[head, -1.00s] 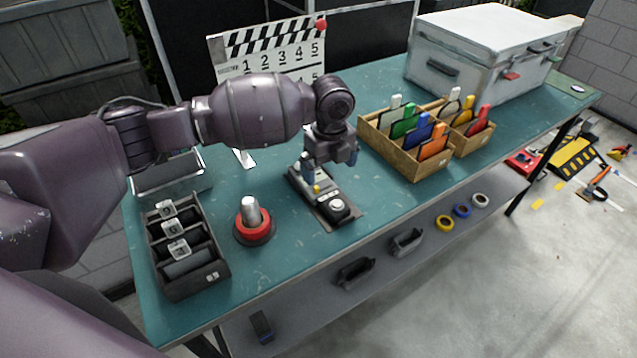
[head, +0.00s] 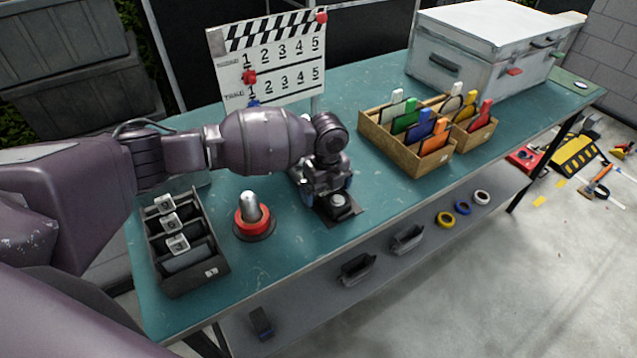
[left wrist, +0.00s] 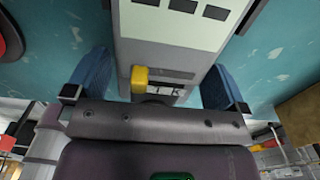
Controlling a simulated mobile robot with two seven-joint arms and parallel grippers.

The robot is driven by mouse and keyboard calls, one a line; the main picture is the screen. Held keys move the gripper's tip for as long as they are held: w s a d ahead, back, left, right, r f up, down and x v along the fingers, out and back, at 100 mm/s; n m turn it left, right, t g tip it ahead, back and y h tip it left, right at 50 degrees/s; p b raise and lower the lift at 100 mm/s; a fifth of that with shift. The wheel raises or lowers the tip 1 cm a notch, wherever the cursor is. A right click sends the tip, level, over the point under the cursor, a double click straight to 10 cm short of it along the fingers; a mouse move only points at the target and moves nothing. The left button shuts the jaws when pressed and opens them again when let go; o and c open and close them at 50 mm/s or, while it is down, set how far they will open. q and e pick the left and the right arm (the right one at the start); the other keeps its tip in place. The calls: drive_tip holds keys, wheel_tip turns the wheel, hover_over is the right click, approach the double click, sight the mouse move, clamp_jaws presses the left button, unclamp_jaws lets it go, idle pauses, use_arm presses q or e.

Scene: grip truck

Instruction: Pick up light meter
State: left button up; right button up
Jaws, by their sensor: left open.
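The light meter (head: 338,204) lies on a dark mat on the teal table. In the head view only its end with a pale round dome shows; my left gripper (head: 327,190) hides the rest. In the left wrist view, the grey body of the light meter (left wrist: 160,52), with a yellow button, lies between the two blue fingertips of my left gripper (left wrist: 155,82). The gripper is open, with a gap on each side of the body. My right gripper is in neither view.
A red-based cone-like object (head: 252,215) and a dark divided tray (head: 185,250) stand left of the meter. A wooden box of coloured cards (head: 405,155) and a white case (head: 465,60) stand to the right. A clapperboard (head: 270,60) stands behind.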

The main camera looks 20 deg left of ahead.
use_arm(q)
drive_tip(key=shift+r, duration=0.1)
drive_tip(key=c, duration=1)
